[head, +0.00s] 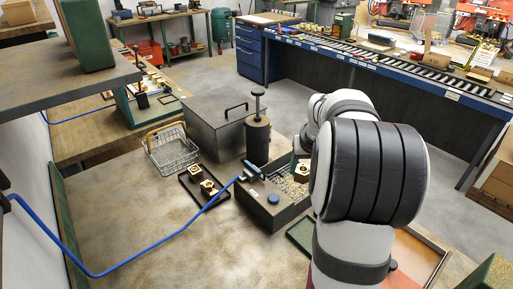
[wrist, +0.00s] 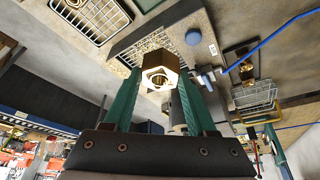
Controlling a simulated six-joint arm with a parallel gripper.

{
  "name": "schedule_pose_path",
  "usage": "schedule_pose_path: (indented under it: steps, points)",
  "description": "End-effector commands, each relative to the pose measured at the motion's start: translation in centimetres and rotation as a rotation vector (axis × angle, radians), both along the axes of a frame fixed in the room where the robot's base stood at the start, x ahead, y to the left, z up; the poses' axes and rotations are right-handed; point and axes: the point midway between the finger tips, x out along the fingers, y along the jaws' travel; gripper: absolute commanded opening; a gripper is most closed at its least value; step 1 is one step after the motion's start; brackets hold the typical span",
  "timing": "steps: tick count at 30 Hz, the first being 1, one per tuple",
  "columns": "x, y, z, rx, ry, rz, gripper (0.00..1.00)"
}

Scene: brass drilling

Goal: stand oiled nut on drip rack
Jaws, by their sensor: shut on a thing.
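My gripper (wrist: 158,82) is shut on a brass hex nut (wrist: 160,66), with one green finger on each side of it in the wrist view. The nut's threaded hole faces the wrist camera. In the head view the nut (head: 302,171) shows just left of my arm, above a bin of pale chips (head: 288,187). A wire rack-like frame (wrist: 92,14) shows at the upper left of the wrist view. I cannot tell for certain whether it is the drip rack. My arm hides that area in the head view.
A lidded metal box (head: 212,118) and a dark cylinder (head: 258,138) stand behind.

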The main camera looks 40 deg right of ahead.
Motion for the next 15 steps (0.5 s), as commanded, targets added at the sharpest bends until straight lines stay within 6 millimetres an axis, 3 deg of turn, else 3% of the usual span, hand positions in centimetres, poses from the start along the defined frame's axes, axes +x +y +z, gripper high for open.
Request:
schedule_pose_path:
  steps: [1, 3, 6, 9, 12, 15]
  points:
    - [-2.2, -2.9, -1.2, 0.002, 0.002, -0.065, 0.0]
    - [-5.3, -6.5, -2.7, 0.0, 0.002, -0.145, 0.0]
    - [-9.7, -10.5, -4.6, -0.003, 0.001, -0.244, 0.0]
    - [-13.2, -13.0, -6.0, -0.005, 0.001, -0.316, 0.0]
    - [-15.4, -14.3, -6.9, -0.006, 0.002, -0.357, 0.0]
    - [-15.8, -14.9, -7.6, -0.008, 0.002, -0.373, 0.0]
